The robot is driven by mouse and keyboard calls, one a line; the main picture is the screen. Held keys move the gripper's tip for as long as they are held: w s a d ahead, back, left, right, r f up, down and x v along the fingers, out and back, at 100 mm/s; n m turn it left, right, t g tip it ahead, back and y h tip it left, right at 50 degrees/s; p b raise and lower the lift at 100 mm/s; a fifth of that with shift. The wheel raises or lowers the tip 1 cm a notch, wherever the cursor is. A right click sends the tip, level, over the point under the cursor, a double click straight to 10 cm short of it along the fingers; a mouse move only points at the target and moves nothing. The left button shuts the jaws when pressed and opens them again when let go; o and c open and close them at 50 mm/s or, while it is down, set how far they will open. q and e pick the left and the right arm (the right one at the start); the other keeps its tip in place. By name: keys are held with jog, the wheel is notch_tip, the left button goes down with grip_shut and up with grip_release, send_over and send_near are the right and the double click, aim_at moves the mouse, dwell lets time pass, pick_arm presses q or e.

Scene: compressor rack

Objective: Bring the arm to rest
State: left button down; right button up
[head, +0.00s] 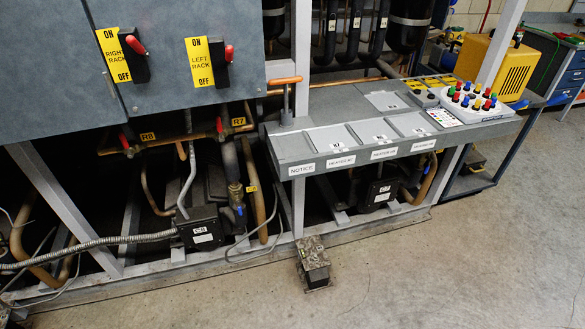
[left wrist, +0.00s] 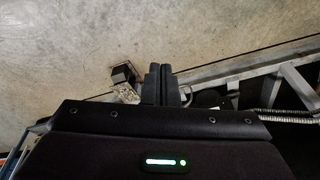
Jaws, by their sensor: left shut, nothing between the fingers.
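My left gripper (left wrist: 165,85) shows in the left wrist view. Its two dark fingers are pressed together with nothing between them. Beyond the fingertips lie bare concrete floor and the rack's metal base rail. Neither of my arms shows in the head view, and my right gripper is in no view. The compressor rack (head: 225,200) fills the left and middle of the head view. Its grey cabinet (head: 180,50) carries two red-handled switches with yellow ON/OFF labels.
A small metal block (head: 314,262) stands on the floor before the rack's base rail. A grey shelf (head: 290,150) with labelled panels juts out at the right. It bears a box with coloured knobs (head: 470,101). A yellow case (head: 500,65) stands behind. Floor at lower right is clear.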

pick_arm(q)
jog(key=s+a+f, duration=0.2)
jog(key=s+f, duration=0.8)
jog(key=f, duration=0.1)
jog(key=s+a+f+g, duration=0.1)
jog(key=s+f, duration=1)
jog(key=f, duration=0.1)
jog(key=shift+s+a+f+g, duration=0.15)
jog(key=shift+s+a+g, duration=0.15)
jog(key=shift+a, duration=0.1)
